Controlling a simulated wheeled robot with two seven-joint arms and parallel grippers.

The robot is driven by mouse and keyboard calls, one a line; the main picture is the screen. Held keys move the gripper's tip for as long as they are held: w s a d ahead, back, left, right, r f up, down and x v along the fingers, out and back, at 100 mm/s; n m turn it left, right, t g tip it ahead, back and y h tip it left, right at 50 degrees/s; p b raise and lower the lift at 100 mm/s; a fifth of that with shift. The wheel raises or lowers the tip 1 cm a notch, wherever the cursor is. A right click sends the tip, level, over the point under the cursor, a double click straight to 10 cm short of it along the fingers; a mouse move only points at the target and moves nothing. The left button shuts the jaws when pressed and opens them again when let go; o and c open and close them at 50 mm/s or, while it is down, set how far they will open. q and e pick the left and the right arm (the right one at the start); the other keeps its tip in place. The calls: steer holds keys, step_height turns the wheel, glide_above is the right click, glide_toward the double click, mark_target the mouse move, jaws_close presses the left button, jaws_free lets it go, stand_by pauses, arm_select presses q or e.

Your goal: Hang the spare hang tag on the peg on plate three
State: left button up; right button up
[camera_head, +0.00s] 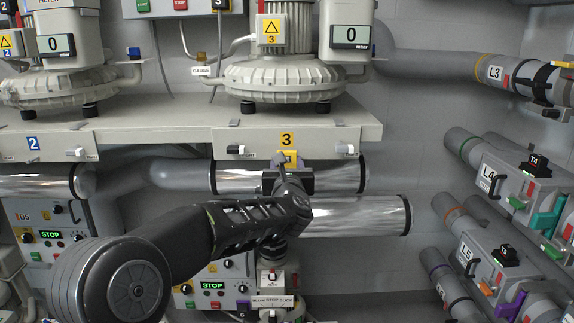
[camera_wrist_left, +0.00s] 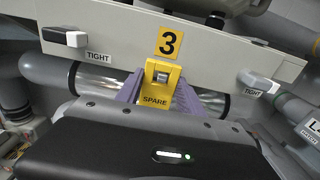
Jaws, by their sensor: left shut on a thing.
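The spare hang tag (camera_wrist_left: 158,86) is yellow and reads SPARE in the left wrist view. In the head view the tag (camera_head: 289,156) shows small, just under the number 3 label. My left gripper (camera_head: 287,163) is shut on the tag, with a finger on each side of it. The tag is upright in front of plate three (camera_wrist_left: 215,48), below its 3 label. A small metal-looking piece shows in the tag's upper opening; I cannot tell whether the tag is around the peg or only in front of it. My right gripper is not in view.
White TIGHT levers (camera_wrist_left: 64,37) (camera_head: 345,149) flank the tag on the plate's face. A blower (camera_head: 283,80) stands on the shelf above. Silver pipes (camera_head: 355,216) run behind and below my left arm. Several labelled pipes (camera_head: 490,180) lie at the right.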

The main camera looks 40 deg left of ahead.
arm_select(q)
steer(key=o, duration=1.4)
steer(key=shift+s+d, duration=0.35)
steer(key=shift+s, duration=0.1)
steer(key=b+v, duration=0.1)
steer(key=v, duration=0.5)
steer(key=shift+s+d+b, duration=0.2)
steer(key=shift+s+b, duration=0.1)
steer(key=shift+b, duration=0.05)
